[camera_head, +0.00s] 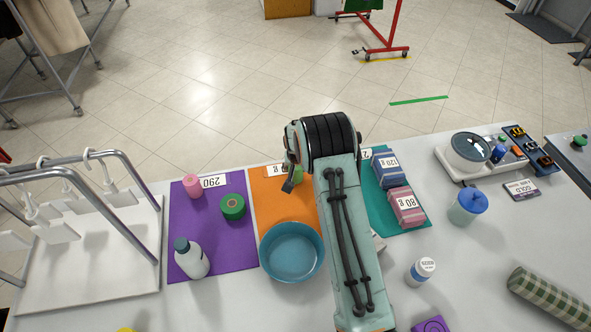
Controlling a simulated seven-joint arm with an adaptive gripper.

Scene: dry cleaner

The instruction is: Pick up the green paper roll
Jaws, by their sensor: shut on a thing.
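A light green roll (299,175) shows in part at my gripper (293,180), over the far part of the orange mat (270,213). My gripper is shut on it. One dark finger shows at its left side, and my arm hides the other finger and much of the roll. I cannot tell whether the roll touches the mat. A darker green round roll (232,206) with an orange centre lies on the purple mat (212,237) to the left.
A pink roll (191,186) and a white bottle (191,258) stand on the purple mat. A blue bowl (292,252) is close left of my arm. Blue (388,170) and pink (405,206) bundles lie right on the teal mat. A metal rack (146,232) stands left.

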